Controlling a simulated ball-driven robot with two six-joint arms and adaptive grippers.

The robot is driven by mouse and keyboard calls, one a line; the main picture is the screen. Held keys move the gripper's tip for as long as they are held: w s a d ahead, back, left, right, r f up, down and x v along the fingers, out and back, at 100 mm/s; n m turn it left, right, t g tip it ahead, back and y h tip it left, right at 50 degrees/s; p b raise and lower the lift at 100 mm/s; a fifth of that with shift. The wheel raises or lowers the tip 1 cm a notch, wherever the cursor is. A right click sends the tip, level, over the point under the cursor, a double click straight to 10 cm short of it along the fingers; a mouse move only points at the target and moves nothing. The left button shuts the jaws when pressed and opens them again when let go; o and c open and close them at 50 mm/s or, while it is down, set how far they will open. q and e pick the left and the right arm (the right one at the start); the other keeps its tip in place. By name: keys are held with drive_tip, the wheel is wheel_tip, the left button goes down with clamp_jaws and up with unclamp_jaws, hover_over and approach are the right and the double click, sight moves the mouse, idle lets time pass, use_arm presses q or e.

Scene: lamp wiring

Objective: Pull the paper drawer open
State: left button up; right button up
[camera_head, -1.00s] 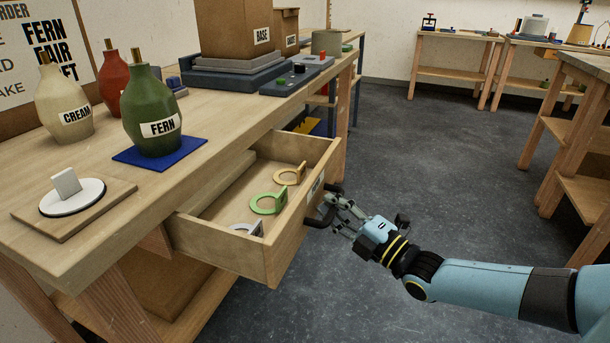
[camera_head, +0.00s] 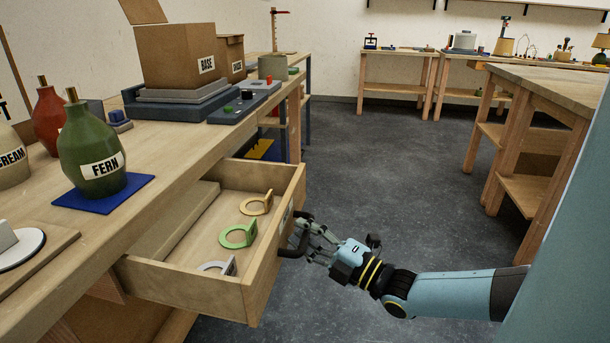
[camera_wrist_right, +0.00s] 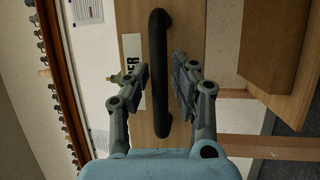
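The paper drawer (camera_head: 205,288) is pulled well out from under the workbench. Its inside shows a green ring (camera_head: 238,236), a yellow ring (camera_head: 257,204) and a pale ring (camera_head: 217,267), each with an upright tab. Its black handle (camera_head: 293,238) is on the front; it also shows in the right wrist view (camera_wrist_right: 160,100), beside a partly hidden label ending in "ER". My right gripper (camera_head: 308,238) is at the handle. In the wrist view its fingers (camera_wrist_right: 161,78) straddle the handle, with gaps on both sides, so it is open. My left gripper is out of view.
On the workbench (camera_head: 190,155) stand a green FERN bottle (camera_head: 88,150) on a blue mat, a red bottle (camera_head: 48,118), a CREAM bottle (camera_head: 12,160) and cardboard boxes (camera_head: 180,55). Open grey floor (camera_head: 400,180) lies right of the drawer. Another wooden table (camera_head: 550,90) stands at the right.

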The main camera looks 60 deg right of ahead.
drive_tip(key=s+f, duration=0.2)
drive_tip(key=s, duration=0.9)
drive_tip(key=shift+s, duration=0.4)
drive_tip(key=s+a+f+m+g+h, duration=0.15)
drive_tip(key=a+f+m+g, duration=0.3)
drive_tip(key=f, duration=0.75)
drive_tip(key=s+a+f+m+g, duration=0.3)
drive_tip(key=a+f+m+g, duration=0.15)
drive_tip(key=f, duration=0.75)
drive_tip(key=s+a+f+m+g, duration=0.2)
drive_tip(key=s+f+m+g, duration=0.2)
drive_tip(key=s, duration=0.6)
drive_tip(key=s+a+f+m+g, duration=0.2)
drive_tip(key=s+f+g, duration=0.4)
drive_tip(key=s, duration=0.4)
drive_tip(key=shift+a+f+m+y, duration=0.4)
drive_tip(key=shift+f+m, duration=0.2)
drive_tip(key=shift+m, duration=0.3)
